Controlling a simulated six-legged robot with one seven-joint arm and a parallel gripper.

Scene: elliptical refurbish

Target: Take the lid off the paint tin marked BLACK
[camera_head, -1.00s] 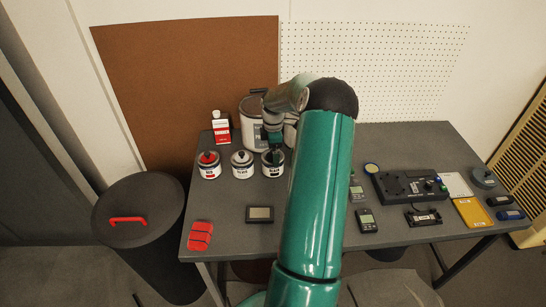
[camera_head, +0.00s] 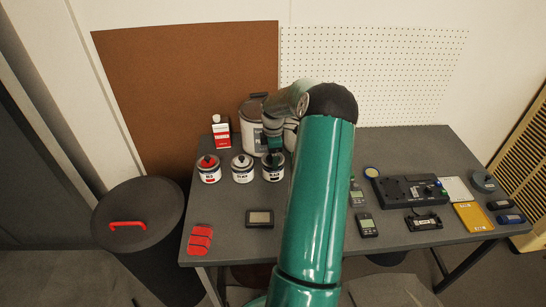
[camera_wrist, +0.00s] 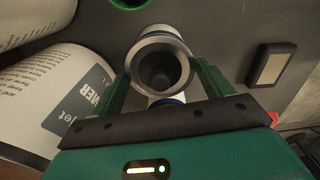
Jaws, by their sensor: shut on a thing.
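Three small paint tins stand in a row at the left back of the table. The right one (camera_head: 273,173) has a dark top and a label too small to read surely. The others are a red-topped tin (camera_head: 209,174) and a pale-topped tin (camera_head: 242,174). My gripper (camera_head: 273,148) points down over the right tin, partly hiding its top. In the wrist view, my green fingers (camera_wrist: 164,82) are shut on a round grey-rimmed piece with a dark centre (camera_wrist: 160,70). White and blue surfaces show behind it. I cannot tell whether the lid is seated or raised.
A large pail (camera_head: 250,132) stands close behind the tins, with a red and white bottle (camera_head: 221,132) to its left. A small dark device (camera_head: 260,218) lies in front, with red pieces (camera_head: 199,239) at the left edge. Electronics (camera_head: 408,190) occupy the right side.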

